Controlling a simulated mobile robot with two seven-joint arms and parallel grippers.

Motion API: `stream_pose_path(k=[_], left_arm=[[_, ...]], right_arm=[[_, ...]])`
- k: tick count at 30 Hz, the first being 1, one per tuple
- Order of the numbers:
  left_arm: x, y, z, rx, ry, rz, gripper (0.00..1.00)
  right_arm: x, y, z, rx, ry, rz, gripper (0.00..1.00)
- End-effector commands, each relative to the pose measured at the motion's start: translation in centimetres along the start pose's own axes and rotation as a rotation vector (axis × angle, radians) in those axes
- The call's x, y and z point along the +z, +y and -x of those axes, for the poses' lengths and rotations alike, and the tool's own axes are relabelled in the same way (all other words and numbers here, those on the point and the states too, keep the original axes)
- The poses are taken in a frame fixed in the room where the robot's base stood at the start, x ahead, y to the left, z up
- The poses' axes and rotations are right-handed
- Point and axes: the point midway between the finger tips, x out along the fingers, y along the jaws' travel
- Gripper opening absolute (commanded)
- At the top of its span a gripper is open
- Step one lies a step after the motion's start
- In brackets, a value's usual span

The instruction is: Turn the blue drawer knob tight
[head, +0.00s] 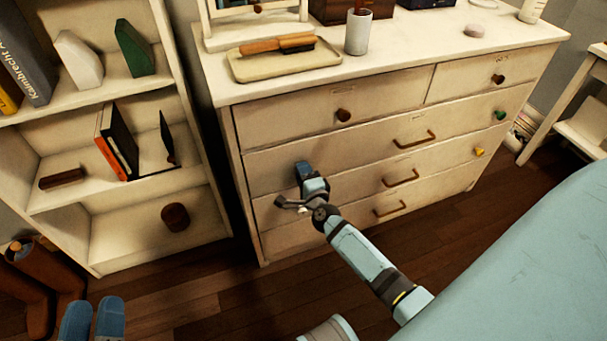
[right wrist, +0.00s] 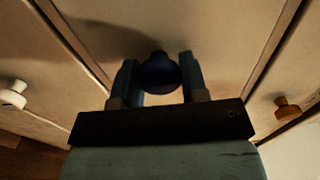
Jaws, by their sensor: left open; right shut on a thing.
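The blue knob (right wrist: 158,72) is on a cream drawer front and shows dark blue in the right wrist view. My right gripper (right wrist: 157,80) is shut on it, with one finger on each side. In the head view my right gripper (head: 304,170) is at the left part of the dresser (head: 285,150) front, and it hides the blue knob there.
A white knob (right wrist: 14,95) and an orange-brown knob (right wrist: 286,106) flank the blue knob on neighbouring drawers. Brown (head: 343,115), green (head: 500,115) and yellow (head: 480,152) knobs show on the dresser.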

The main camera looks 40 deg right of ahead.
Motion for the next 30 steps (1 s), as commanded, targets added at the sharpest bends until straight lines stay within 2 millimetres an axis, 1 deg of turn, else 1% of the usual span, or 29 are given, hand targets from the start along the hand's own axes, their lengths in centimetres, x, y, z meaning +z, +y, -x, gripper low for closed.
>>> stream_pose_path(k=[8,9,12,20,23,26,29,30], left_arm=[[0.2,0.0,-0.1,0.0,-0.005,0.0,0.43],[0.2,0.0,-0.1,0.0,-0.005,0.0,0.43],[0.2,0.0,-0.1,0.0,-0.006,0.0,0.43],[0.2,0.0,-0.1,0.0,-0.007,0.0,0.43],[0.1,0.0,-0.1,-0.001,-0.011,-0.001,0.43],[0.2,-0.1,-0.1,-0.005,-0.028,-0.006,0.43],[0.7,-0.4,0.0,-0.017,-0.06,-0.014,0.43],[1.1,-0.6,0.1,-0.023,-0.08,-0.017,0.43]], right_arm=[[0.0,0.0,0.0,0.0,0.0,-0.001,0.16],[0.0,0.0,0.0,0.0,0.0,-0.001,0.45],[0.0,0.0,0.0,0.0,0.0,-0.001,0.64],[0.0,0.0,0.1,0.0,0.0,0.0,0.64],[0.0,-0.1,0.6,0.0,0.0,0.001,0.64],[0.0,-0.1,2.0,0.001,0.0,0.002,0.64],[0.0,-0.1,4.0,0.003,-0.001,0.001,0.64],[0.0,-0.1,5.0,0.003,0.0,0.001,0.64]])
